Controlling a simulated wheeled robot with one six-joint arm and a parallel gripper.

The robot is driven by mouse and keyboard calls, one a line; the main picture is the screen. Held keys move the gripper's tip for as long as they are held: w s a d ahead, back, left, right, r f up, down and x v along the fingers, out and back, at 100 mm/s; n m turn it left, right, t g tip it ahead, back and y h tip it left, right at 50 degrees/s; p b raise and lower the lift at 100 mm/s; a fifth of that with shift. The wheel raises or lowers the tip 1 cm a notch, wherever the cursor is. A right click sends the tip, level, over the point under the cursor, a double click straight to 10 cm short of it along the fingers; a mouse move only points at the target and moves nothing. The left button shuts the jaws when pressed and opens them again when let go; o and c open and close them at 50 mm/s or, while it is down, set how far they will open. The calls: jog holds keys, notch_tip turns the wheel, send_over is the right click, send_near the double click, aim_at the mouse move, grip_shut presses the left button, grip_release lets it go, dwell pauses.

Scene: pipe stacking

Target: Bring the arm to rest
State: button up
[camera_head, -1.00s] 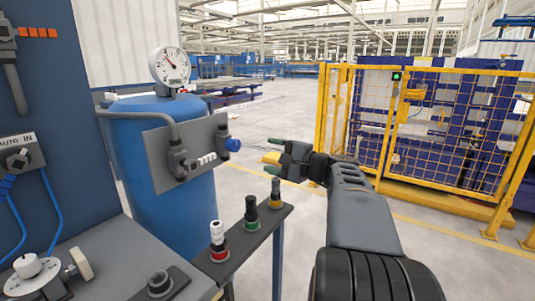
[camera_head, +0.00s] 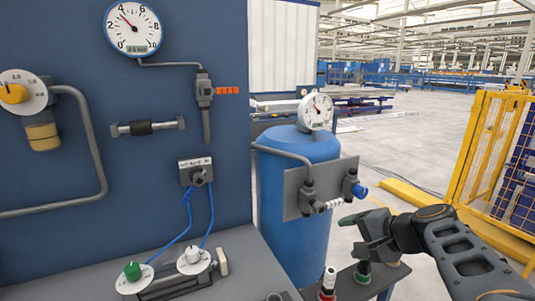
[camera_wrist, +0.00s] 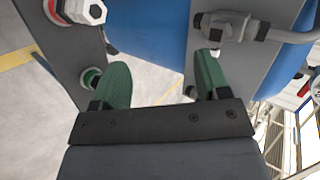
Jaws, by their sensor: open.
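My gripper (camera_head: 354,236) has green-tipped fingers and is at the lower right in the head view, on my dark grey arm. The fingers stand apart with nothing between them, and they also show spread in the wrist view (camera_wrist: 163,75). The gripper hangs beside the blue tank, above a narrow dark shelf (camera_head: 349,286). On the shelf stand a white stacked piece with a red base (camera_head: 328,283) and a dark piece with a green base (camera_head: 362,272), partly cut off or covered. In the wrist view a white fitting with a red ring (camera_wrist: 84,10) is at the upper left.
The blue tank (camera_head: 295,165) carries a gauge (camera_head: 315,111) and a grey plate with pipe fittings. A blue panel (camera_head: 220,50) with gauge and pipes fills the left, above a grey bench. A yellow fence (camera_head: 478,150) stands at right. Open floor lies between.

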jog(key=s+a+r+n+g+h+p, duration=0.2)
jog(key=s+n+h+p, duration=0.1)
jog(key=s+n+p, duration=0.2)
jog(key=s+a+r+n+g+h+p, duration=0.2)
jog(key=s+r+n+h+p, duration=0.1)
jog(key=s+p, duration=0.4)
jog(key=shift+n+g+h+p, duration=0.3)
jog(key=shift+n+h+p, duration=0.2)
jog(key=shift+n+p, duration=0.65)
